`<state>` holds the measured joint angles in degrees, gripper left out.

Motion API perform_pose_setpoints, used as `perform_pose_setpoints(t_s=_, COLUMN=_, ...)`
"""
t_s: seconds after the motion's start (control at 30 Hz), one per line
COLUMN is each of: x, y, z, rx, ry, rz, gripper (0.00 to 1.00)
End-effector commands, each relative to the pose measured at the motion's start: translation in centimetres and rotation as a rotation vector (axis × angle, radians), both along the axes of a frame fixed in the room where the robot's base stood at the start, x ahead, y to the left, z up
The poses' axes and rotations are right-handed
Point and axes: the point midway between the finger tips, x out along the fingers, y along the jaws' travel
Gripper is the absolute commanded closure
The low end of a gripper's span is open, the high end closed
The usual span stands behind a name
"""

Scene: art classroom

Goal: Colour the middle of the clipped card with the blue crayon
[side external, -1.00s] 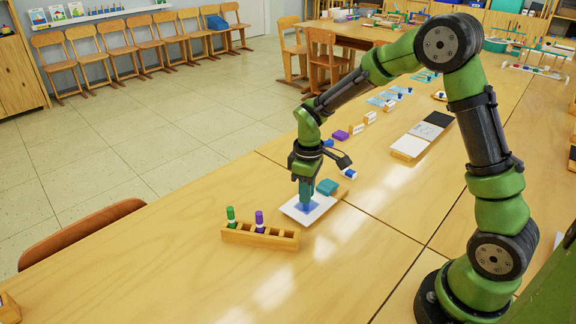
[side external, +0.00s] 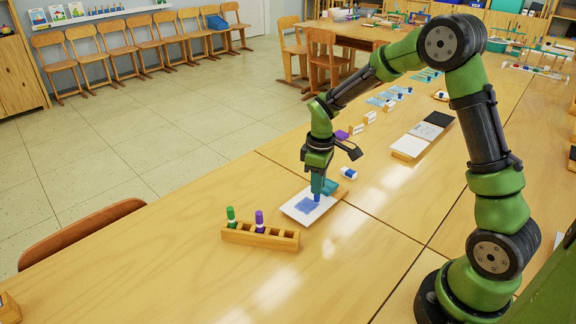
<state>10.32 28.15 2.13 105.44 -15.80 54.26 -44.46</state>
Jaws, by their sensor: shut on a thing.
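The white card (side external: 300,217) lies flat on the table, with a blue coloured patch (side external: 312,204) over its middle. A teal block (side external: 329,187), seemingly the clip, sits at the card's far right edge. My gripper (side external: 318,183) is above the card's far right part, pointing down and shut on the blue crayon (side external: 317,196). The crayon's lower end is at or just above the card near the patch's far right side; I cannot tell whether it touches. My gripper's fingers partly hide the clip.
A wooden holder (side external: 233,235) with a green crayon (side external: 230,213) and a purple crayon (side external: 259,219) stands in front of the card. A blue-and-white piece (side external: 348,172) and a purple block (side external: 341,135) lie beyond it.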

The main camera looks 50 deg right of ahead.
Motion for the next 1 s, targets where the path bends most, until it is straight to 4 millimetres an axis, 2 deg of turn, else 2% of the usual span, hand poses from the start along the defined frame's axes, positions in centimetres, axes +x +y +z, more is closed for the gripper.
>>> perform_pose_setpoints(t_s=0.07, x=0.0, y=-0.2, z=0.1, rx=0.000, ry=0.001, rz=-0.001, gripper=1.00)
perform_pose_setpoints(t_s=0.17, x=0.1, y=-0.1, z=2.5, rx=-0.001, ry=-0.006, rz=-0.001, gripper=1.00)
perform_pose_setpoints(t_s=0.7, x=0.1, y=-0.1, z=7.2, rx=-0.001, ry=-0.004, rz=0.000, gripper=1.00)
perform_pose_setpoints(t_s=1.0, x=0.0, y=0.0, z=8.1, rx=-0.001, ry=-0.001, rz=0.000, gripper=1.00)
